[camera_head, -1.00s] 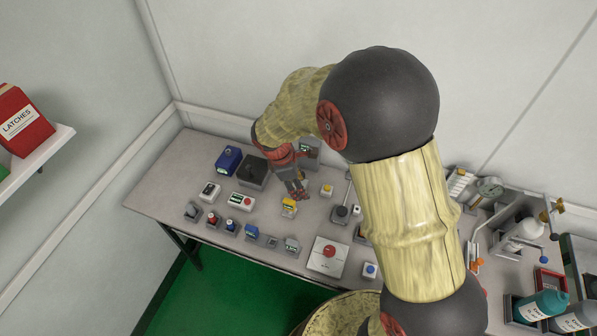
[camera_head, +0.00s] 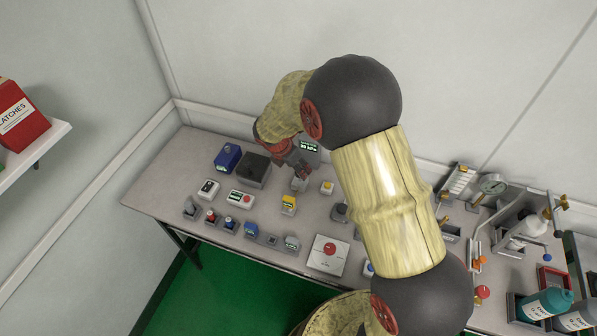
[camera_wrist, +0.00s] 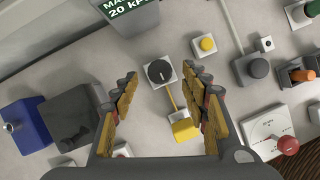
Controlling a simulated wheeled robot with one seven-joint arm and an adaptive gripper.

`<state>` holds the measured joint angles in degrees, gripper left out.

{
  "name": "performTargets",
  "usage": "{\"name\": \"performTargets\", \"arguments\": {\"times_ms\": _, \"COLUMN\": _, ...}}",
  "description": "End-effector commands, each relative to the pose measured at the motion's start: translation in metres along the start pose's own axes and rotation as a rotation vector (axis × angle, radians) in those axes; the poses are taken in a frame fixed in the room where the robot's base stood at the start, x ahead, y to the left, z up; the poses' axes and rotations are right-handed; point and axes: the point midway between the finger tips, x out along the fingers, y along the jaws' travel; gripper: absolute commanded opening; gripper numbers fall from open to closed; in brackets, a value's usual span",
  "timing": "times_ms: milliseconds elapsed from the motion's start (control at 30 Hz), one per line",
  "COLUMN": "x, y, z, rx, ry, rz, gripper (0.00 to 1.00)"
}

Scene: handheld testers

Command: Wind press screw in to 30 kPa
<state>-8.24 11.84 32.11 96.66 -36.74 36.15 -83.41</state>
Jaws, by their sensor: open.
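A black round knob (camera_wrist: 160,72) with a pale pointer mark sits on a white square base in the wrist view, between and beyond my fingers. I cannot tell whether this is the press screw. My gripper (camera_wrist: 161,78) is open and empty, with the fingers on either side of the knob and no contact visible. In the head view my gripper (camera_head: 303,171) is over the back of the bench, partly hiding the knob's block (camera_head: 299,184). A grey display box (camera_head: 306,147) stands behind it; its green screen reads something in kPa, seemingly 20 kPa in the wrist view (camera_wrist: 128,6).
A yellow box (camera_wrist: 184,130) stands near the knob, joined by a yellow strip. A yellow button (camera_wrist: 207,44) is to its right. A blue box (camera_head: 228,158) and dark block (camera_head: 255,170) stand left. The bench's left end is bare.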

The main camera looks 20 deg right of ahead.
Motion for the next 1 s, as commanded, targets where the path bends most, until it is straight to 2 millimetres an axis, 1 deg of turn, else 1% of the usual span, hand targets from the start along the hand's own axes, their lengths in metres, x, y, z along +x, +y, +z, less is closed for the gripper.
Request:
{"name": "performTargets", "arguments": {"times_ms": 33, "x": 0.011, "y": 0.000, "z": -0.001, "rx": 0.001, "ry": 0.001, "rz": -0.001, "gripper": 0.45}}
{"name": "performTargets", "arguments": {"times_ms": 100, "x": 0.019, "y": 0.000, "z": -0.001, "rx": 0.001, "ry": 0.000, "rz": 0.000, "gripper": 0.45}}
{"name": "performTargets", "arguments": {"times_ms": 200, "x": 0.025, "y": 0.001, "z": 0.000, "rx": 0.001, "ry": -0.001, "rz": 0.001, "gripper": 0.45}}
{"name": "performTargets", "arguments": {"times_ms": 467, "x": 0.026, "y": 0.001, "z": 0.001, "rx": 0.002, "ry": -0.001, "rz": 0.001, "gripper": 0.45}}
{"name": "performTargets", "arguments": {"times_ms": 1000, "x": 0.026, "y": 0.000, "z": 0.000, "rx": 0.002, "ry": 0.000, "rz": 0.001, "gripper": 0.15}}
